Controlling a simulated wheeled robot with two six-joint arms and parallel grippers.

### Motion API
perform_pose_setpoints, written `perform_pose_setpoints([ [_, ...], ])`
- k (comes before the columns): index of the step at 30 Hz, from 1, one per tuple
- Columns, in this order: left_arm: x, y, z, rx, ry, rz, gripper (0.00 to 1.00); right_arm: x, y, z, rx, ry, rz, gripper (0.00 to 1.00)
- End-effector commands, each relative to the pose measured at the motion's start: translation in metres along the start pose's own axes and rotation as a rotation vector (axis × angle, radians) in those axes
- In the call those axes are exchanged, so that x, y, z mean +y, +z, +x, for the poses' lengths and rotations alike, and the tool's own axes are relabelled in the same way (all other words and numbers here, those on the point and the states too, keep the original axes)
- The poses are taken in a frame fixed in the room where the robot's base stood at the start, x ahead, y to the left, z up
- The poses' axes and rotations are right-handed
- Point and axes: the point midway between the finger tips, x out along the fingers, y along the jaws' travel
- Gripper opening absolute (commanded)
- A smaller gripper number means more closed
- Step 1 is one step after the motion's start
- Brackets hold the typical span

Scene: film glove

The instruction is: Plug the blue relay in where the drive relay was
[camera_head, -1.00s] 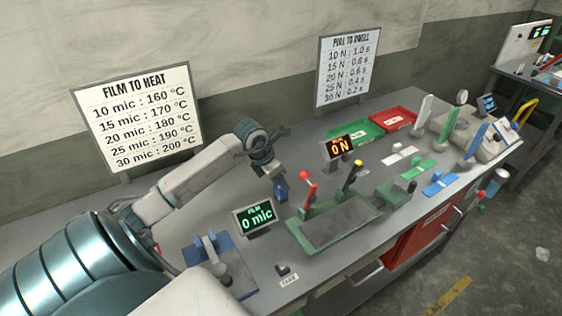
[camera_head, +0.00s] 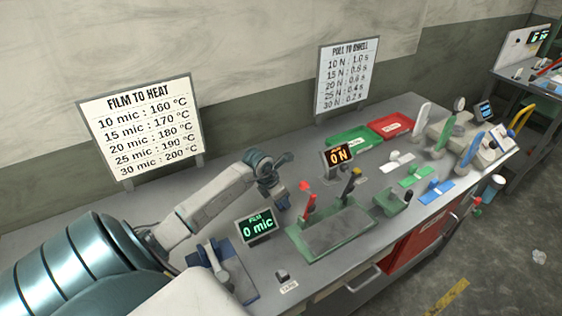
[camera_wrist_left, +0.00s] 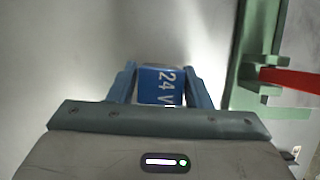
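My left gripper (camera_head: 282,204) hangs low over the bench, just beyond and right of the "0 mic" display (camera_head: 257,225). In the left wrist view, its two fingers (camera_wrist_left: 163,85) stand on either side of the blue relay (camera_wrist_left: 158,84), marked "24 V", and look shut on it. The relay's far end and what lies beneath it are hidden. Whether it touches the bench cannot be told. No empty relay socket can be made out. My right gripper is not in view.
A green-based fixture (camera_head: 330,232) with red and yellow-tipped levers stands close right of the gripper. A blue-based device (camera_head: 222,270) stands in front. Green (camera_head: 352,142) and red (camera_head: 391,126) trays lie farther back. Bare bench lies behind the gripper.

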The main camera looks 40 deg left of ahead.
Motion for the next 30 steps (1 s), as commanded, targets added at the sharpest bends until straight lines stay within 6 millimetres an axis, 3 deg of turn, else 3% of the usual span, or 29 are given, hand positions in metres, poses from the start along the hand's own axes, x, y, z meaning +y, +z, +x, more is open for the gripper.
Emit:
perform_pose_setpoints([
  [1,0.0,0.0,0.0,0.0,0.0,0.0,0.34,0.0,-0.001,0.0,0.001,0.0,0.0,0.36],
  [4,0.0,0.0,0.0,0.0,0.0,0.0,0.15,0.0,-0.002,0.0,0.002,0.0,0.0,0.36],
  [6,0.0,0.0,0.0,0.0,0.0,0.0,0.09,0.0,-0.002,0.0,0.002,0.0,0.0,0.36],
  [16,0.001,0.006,-0.011,-0.004,0.003,0.004,0.09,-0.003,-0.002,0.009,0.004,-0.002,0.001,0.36],
  [24,0.001,0.026,-0.059,-0.005,0.004,0.004,0.09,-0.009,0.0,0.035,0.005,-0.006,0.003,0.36],
  [30,0.001,0.037,-0.089,-0.003,0.002,0.002,0.09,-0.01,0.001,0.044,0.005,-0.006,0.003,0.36],
])
